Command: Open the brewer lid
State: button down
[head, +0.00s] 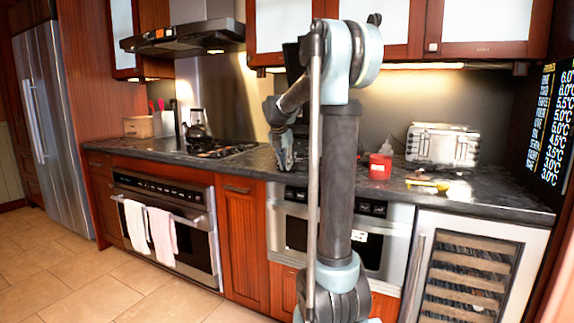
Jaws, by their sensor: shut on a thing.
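My gripper (286,160) points down over the dark counter, just left of my upright arm column. It is small and dark in this view, and its fingers look closed together. What lies between them cannot be made out. No brewer or brewer lid can be clearly told. A dark upright shape (292,62) shows partly behind my arm under the upper cabinets; I cannot tell what it is. My arm hides much of the counter behind it.
The dark counter (470,190) runs along the wall. A red container (380,167), a silver toaster (443,144) and a yellow item (428,184) stand to the right. A kettle (197,130) stands by the stove at left. Upper cabinets (480,22) hang above. The tiled floor (60,270) at left is clear.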

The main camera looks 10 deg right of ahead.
jog(key=c, duration=1.6)
grip_release()
jog(key=shift+s+a+f, duration=0.1)
jog(key=shift+a+f, duration=0.15)
jog(key=shift+a, duration=0.05)
jog(key=shift+o, duration=0.2)
jog(key=shift+r, duration=0.1)
jog(key=shift+o, duration=1.2)
jog(key=shift+a+r, duration=0.2)
jog(key=shift+r, duration=0.35)
jog(key=o, duration=0.6)
jog(key=v, duration=0.4)
jog(key=shift+s+f, duration=0.15)
jog(key=shift+s, duration=0.15)
jog(key=shift+w+r, duration=0.25)
jog(key=shift+d+v, duration=0.15)
jog(key=shift+v, duration=0.5)
jog(key=shift+d+v, duration=0.15)
jog(key=shift+v, duration=0.5)
jog(key=shift+r, duration=0.1)
